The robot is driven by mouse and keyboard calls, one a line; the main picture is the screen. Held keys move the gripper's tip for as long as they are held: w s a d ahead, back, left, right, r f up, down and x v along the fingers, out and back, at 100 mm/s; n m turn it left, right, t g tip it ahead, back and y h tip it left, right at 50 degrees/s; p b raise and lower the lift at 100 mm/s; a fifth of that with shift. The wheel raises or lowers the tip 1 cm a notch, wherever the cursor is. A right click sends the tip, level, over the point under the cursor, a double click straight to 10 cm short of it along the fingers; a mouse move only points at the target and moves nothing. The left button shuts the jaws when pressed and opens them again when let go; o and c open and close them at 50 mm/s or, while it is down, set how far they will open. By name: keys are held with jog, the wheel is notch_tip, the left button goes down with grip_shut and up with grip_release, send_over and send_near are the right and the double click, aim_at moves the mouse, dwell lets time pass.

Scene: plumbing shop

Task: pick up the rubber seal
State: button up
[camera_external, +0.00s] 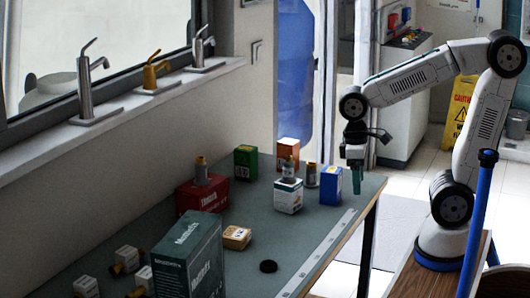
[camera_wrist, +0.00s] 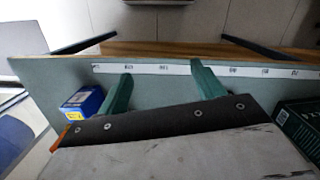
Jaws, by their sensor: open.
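The rubber seal appears to be the small black disc (camera_external: 268,266) lying flat on the grey-green bench, near its front edge in the external view. My gripper (camera_external: 356,182) hangs above the far right corner of the bench, beside the blue box and well apart from the disc. In the wrist view its two green fingers (camera_wrist: 160,80) are spread with nothing between them. The disc does not show in the wrist view.
The blue box (camera_external: 331,185) stands close to my gripper and also shows in the wrist view (camera_wrist: 82,103). A large dark green box (camera_external: 188,262) stands left of the disc, with a small tan box (camera_external: 236,238) behind it. Bare bench (camera_external: 300,232) lies between disc and gripper.

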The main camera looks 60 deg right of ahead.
jog(key=w+a+f+m, duration=0.1)
jog(key=w+a+f, duration=0.2)
jog(key=w+a, duration=0.3)
jog(key=w+a+f+t, duration=0.1)
jog(key=w+a+f, duration=0.3)
jog(key=a, duration=0.5)
jog(key=w+a+f+m, duration=0.1)
jog(key=w+a+f, duration=0.2)
jog(key=w+a, duration=0.35)
jog(key=f, duration=0.7)
jog(key=shift+s+f, duration=0.15)
jog(key=shift+s, duration=0.2)
jog(key=shift+c, duration=0.4)
jog(key=c, duration=1)
